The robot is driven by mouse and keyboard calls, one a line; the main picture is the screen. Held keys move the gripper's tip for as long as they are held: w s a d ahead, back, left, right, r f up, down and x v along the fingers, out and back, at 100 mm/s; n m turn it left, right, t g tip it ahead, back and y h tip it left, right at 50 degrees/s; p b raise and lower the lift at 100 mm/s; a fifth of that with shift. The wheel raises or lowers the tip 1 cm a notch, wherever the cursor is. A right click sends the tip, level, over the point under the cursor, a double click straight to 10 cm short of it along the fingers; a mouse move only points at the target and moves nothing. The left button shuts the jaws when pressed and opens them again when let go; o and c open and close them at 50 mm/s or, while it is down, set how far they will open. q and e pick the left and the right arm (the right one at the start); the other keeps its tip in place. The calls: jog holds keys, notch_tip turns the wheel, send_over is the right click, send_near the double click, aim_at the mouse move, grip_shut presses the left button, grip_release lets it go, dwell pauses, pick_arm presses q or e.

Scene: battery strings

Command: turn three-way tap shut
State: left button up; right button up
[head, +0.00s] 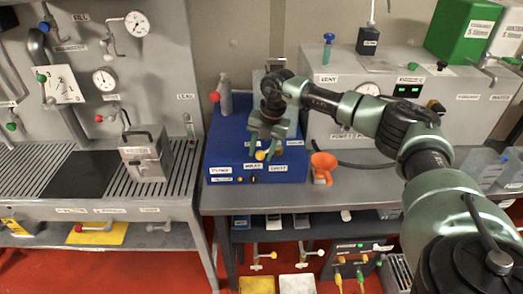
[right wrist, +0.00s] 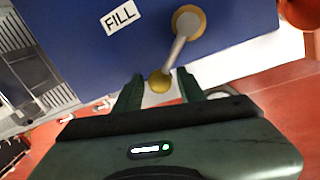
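The blue box (head: 225,150) stands on the grey bench. The tap lever on its front has a yellow knob (head: 260,155) in the head view. In the right wrist view the tap lever (right wrist: 182,48) is a grey bar from a brass pivot (right wrist: 189,22) to a yellow knob (right wrist: 160,82), slanting down left. A FILL label (right wrist: 121,17) is on the blue face to its left. My right gripper (head: 266,145) is at the box's front; its open fingers (right wrist: 158,92) stand either side of the knob, with gaps showing. My left gripper is out of view.
A grey console (head: 340,120) stands behind right. The bench front is clear.

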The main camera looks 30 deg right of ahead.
grip_shut()
dwell(1.2)
